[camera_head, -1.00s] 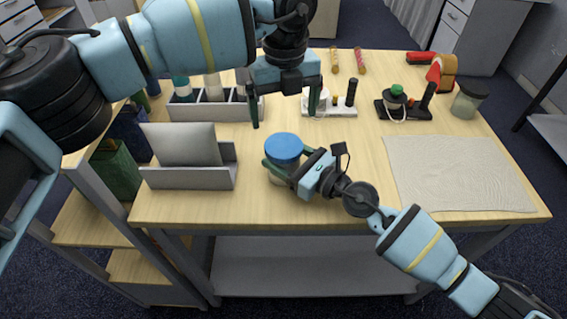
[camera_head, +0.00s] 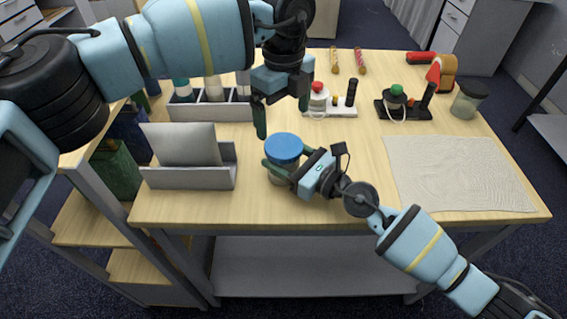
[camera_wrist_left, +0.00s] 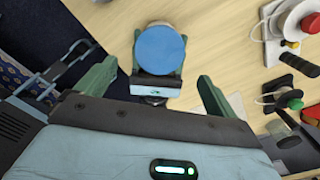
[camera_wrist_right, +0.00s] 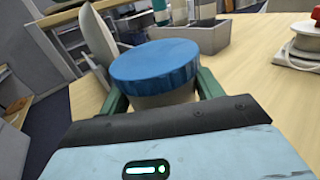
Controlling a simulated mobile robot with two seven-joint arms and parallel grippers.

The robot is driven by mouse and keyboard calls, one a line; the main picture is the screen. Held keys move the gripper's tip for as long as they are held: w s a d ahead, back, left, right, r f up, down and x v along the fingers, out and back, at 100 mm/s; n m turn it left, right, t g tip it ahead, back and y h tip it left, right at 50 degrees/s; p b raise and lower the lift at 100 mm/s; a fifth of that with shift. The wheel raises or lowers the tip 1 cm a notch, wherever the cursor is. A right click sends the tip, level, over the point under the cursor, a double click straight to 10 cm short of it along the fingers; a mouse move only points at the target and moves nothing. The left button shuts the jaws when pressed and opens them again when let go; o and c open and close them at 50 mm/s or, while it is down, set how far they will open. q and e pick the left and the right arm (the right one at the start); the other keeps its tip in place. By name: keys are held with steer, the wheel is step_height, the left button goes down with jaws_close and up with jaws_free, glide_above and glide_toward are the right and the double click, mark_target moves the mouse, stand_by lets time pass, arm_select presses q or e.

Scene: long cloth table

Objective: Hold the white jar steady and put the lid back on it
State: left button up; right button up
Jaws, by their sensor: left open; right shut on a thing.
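The jar (camera_head: 279,178) stands on the table with a blue lid (camera_head: 284,147) on top. In the right wrist view the lid (camera_wrist_right: 155,66) sits level over the pale jar body (camera_wrist_right: 160,98). My right gripper (camera_head: 290,170) is shut on the jar from the right, below the lid, and its fingers hide part of the jar's sides. My left gripper (camera_head: 283,109) is open and empty, above the table and apart from the lid. In the left wrist view the lid (camera_wrist_left: 160,50) shows beyond and between the open fingers.
A grey stand (camera_head: 190,177) is left of the jar. A bottle rack (camera_head: 210,110) is behind it. Devices with red (camera_head: 318,87) and green (camera_head: 397,90) knobs and a glass jar (camera_head: 467,100) stand farther back. A cloth (camera_head: 460,173) lies at right.

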mark_target(283, 145)
arm_select(q)
steer(key=shift+f, duration=3.6)
